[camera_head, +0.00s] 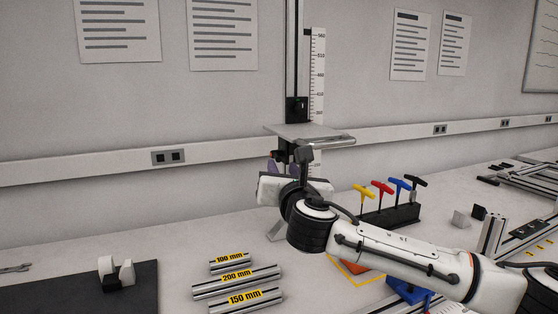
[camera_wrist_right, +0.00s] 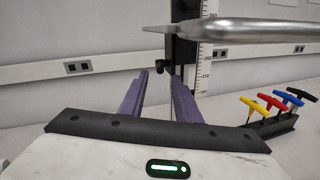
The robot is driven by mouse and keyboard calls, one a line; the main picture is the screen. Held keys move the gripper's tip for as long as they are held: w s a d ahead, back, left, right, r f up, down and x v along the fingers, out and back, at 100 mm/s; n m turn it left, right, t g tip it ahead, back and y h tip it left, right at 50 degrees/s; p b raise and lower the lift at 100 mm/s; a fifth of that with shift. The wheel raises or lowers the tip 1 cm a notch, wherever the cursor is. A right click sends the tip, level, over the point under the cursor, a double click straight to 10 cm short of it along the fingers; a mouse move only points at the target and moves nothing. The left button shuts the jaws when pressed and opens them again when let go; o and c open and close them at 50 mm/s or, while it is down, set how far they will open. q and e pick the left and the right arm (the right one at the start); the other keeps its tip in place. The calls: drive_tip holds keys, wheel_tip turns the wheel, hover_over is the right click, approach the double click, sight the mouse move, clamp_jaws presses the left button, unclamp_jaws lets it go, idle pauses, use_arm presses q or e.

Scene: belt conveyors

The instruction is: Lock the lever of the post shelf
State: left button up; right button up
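The post shelf is a grey plate (camera_head: 300,131) on a dark upright post (camera_head: 293,60) with a ruler beside it. In the right wrist view the plate (camera_wrist_right: 230,33) crosses above, seen nearly edge-on, and the post (camera_wrist_right: 185,58) stands behind it. A small black knob (camera_wrist_right: 162,68), apparently the lever's end, shows below the plate. My right gripper (camera_head: 283,168) is just below the shelf; my wrist hides part of its underside. Its purple fingers (camera_wrist_right: 161,84) are apart, with the knob in the gap between their tips; I cannot tell whether they touch it.
A black holder (camera_head: 392,216) with several coloured T-handle keys stands right of the post, near my right forearm. Labelled metal bars (camera_head: 237,281) lie in front. A dark mat (camera_head: 80,290) is at left. Aluminium profiles (camera_head: 525,178) lie at right.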

sight(279, 161)
drive_tip(key=w, duration=0.4)
drive_tip(key=shift+w+a, duration=0.15)
drive_tip(key=shift+w, duration=0.8)
use_arm(q)
drive_tip(key=shift+w+a+r, duration=0.1)
drive_tip(key=shift+w+r, duration=0.2)
drive_tip(key=shift+w, duration=0.15)
use_arm(e)
drive_tip(key=shift+c, duration=0.5)
